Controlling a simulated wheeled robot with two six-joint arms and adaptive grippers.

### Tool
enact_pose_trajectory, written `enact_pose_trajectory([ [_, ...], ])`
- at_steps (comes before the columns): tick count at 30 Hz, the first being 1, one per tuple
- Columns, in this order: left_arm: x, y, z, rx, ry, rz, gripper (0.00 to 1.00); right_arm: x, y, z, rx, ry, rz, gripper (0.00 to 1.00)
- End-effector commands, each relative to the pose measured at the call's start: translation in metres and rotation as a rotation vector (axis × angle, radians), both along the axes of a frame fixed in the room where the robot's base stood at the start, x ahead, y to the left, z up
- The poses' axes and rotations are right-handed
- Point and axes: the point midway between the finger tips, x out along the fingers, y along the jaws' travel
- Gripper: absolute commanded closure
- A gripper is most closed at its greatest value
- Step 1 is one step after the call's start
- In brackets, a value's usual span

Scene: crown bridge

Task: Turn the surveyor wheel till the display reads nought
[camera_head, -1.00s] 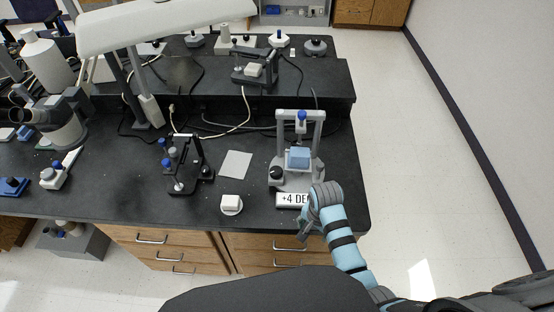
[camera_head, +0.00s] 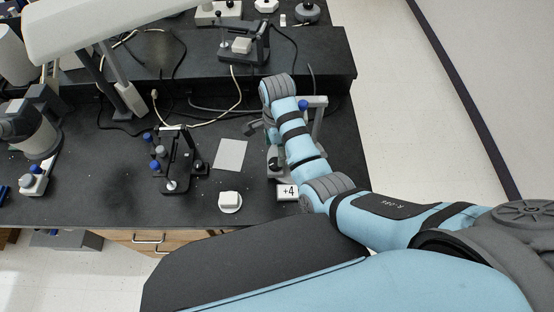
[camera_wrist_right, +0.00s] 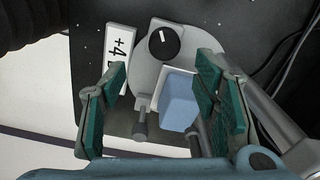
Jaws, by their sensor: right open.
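The grey surveyor (camera_head: 320,112) stands at the right end of the black bench, mostly hidden behind my right arm. Its black wheel (camera_wrist_right: 164,43) has a white mark; it also shows in the head view (camera_head: 275,164). The white display (camera_head: 287,192) shows "+4", the rest covered by my arm; in the wrist view the display (camera_wrist_right: 119,50) is partly behind a finger. A pale blue block (camera_wrist_right: 181,100) sits on the surveyor. My right gripper (camera_wrist_right: 160,78) is open and empty, its fingers apart over the surveyor; it shows partly in the head view (camera_head: 256,128). My left gripper is out of view.
A white card (camera_head: 230,155) and a small white block on a round base (camera_head: 230,201) lie left of the surveyor. A black stand (camera_head: 178,165) is further left. Cables run behind. The bench's right edge is close.

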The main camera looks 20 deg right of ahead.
Motion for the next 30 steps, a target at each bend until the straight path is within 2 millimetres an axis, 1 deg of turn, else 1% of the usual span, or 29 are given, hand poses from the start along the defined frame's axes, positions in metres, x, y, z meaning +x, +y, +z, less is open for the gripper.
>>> enact_pose_trajectory([
  [1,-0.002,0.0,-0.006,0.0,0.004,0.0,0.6,-0.001,-0.001,-0.016,-0.002,0.003,-0.001,0.45],
  [3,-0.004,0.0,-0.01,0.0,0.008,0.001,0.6,0.0,-0.002,-0.035,-0.002,0.002,-0.002,0.45],
  [6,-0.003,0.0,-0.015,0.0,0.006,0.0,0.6,0.0,-0.001,-0.055,-0.001,0.001,-0.001,0.45],
  [9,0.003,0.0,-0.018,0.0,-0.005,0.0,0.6,0.0,-0.001,-0.068,0.0,-0.001,0.0,0.45],
  [13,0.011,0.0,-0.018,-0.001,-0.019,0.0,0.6,0.001,-0.001,-0.074,0.0,-0.002,-0.001,0.45],
  [19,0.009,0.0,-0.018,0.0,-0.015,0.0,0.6,0.001,-0.001,-0.073,0.0,-0.002,-0.001,0.45],
  [20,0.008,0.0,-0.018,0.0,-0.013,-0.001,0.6,0.001,-0.001,-0.073,0.0,-0.002,-0.001,0.46],
  [28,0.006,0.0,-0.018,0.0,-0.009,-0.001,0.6,0.0,-0.001,-0.073,0.0,-0.002,-0.001,0.89],
  [29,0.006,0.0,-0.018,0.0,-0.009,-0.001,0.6,0.0,-0.001,-0.073,0.0,-0.002,-0.001,0.93],
  [30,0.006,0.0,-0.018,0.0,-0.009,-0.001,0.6,0.0,-0.001,-0.073,0.0,-0.002,-0.001,0.93],
])
